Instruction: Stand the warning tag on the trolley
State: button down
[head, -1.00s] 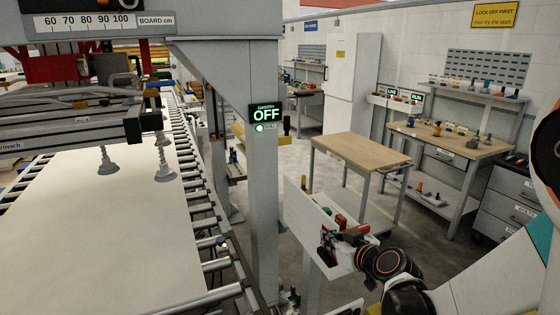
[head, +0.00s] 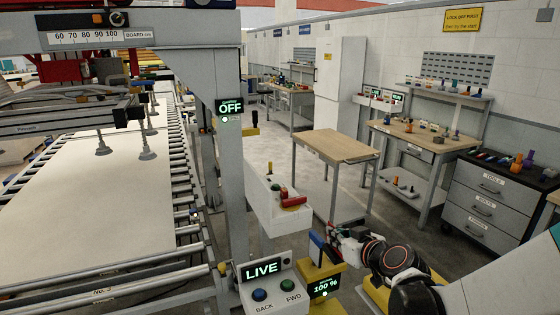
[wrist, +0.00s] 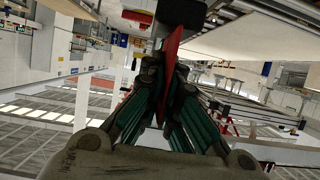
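A flat red piece (wrist: 174,42), apparently the warning tag, is pinched between the fingertips of my gripper (wrist: 166,72) in the wrist view. No writing on it can be read. In the head view my gripper (head: 333,232) is low at centre right, in front of the trolley and close to a blue lever; the tag is too small to make out there. The trolley (head: 335,145) appears to be the wooden-topped table on grey legs at centre right. Its top is bare, and it stands beyond my gripper.
A control console (head: 266,288) reading LIVE, with BACK and FWD buttons, stands in front, beside a yellow unit (head: 322,284) with the blue lever. A white box (head: 278,212) with red and green parts is left of my gripper. A gantry post (head: 230,165) reads OFF. A workbench (head: 425,138) and drawers (head: 490,205) stand right.

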aim_at(334, 145)
jog(key=i+l, duration=0.1)
jog(key=l, duration=2.1)
jog(key=i+l, duration=0.15)
jog(key=l, duration=0.2)
jog(key=i+l, duration=0.1)
jog(key=l, duration=0.25)
jog(key=i+l, duration=0.15)
jog(key=l, duration=0.2)
jog(key=i+l, duration=0.15)
jog(key=l, duration=0.2)
jog(key=i+l, duration=0.1)
jog(key=l, duration=0.2)
jog(key=i, duration=1.35)
jog(key=i+j, duration=0.25)
jog(key=i, duration=0.25)
jog(key=i+j, duration=0.2)
jog(key=i, duration=0.35)
jog(key=i+j, duration=0.25)
jog(key=i, duration=0.25)
jog(key=i+j, duration=0.25)
jog(key=i, duration=0.3)
jog(key=i+j, duration=0.2)
jog(key=i, duration=0.3)
jog(key=i+j, duration=0.25)
jog(key=i, duration=0.3)
